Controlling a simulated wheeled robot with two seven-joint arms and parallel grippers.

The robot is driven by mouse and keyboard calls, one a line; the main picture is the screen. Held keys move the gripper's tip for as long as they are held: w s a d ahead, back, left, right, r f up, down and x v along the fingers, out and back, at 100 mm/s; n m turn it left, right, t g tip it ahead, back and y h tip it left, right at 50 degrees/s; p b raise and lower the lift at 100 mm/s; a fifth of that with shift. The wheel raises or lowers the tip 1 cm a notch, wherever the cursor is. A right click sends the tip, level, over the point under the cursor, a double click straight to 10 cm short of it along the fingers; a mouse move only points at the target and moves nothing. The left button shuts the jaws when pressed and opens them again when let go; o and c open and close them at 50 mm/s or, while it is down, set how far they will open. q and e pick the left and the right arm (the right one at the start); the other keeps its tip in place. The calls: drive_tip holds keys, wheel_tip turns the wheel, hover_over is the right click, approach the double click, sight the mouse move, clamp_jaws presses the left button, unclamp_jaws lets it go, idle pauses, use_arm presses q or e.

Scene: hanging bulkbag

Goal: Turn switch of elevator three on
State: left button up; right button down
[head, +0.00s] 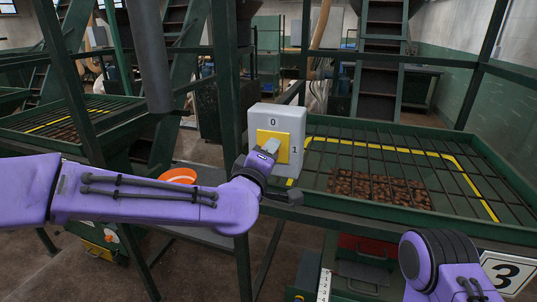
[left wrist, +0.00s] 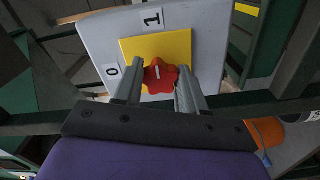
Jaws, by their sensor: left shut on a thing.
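The switch box (head: 272,123) is grey with a yellow plate (left wrist: 188,47), and it is marked 0 at its top and 1 at its right side in the head view. A red lobed knob (left wrist: 160,76) with a short white mark sits on the yellow plate. My left gripper (head: 269,149) is at the front of the box, its two fingers on either side of the knob and shut on it. The gripper hides the knob in the head view. My right arm shows at the lower right, but its gripper is out of view.
A green hopper with a barred grid (head: 400,165) and brown nuts stands right of the box. A sign with a 3 (head: 508,273) hangs at its front. Green posts stand close around the box. An orange bowl (head: 178,176) is behind my left arm.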

use_arm(q)
drive_tip(key=o, duration=1.1)
drive_tip(key=shift+c, duration=0.2)
drive_tip(key=b+v, duration=0.2)
drive_tip(key=v, duration=0.8)
drive_tip(key=shift+s, duration=0.25)
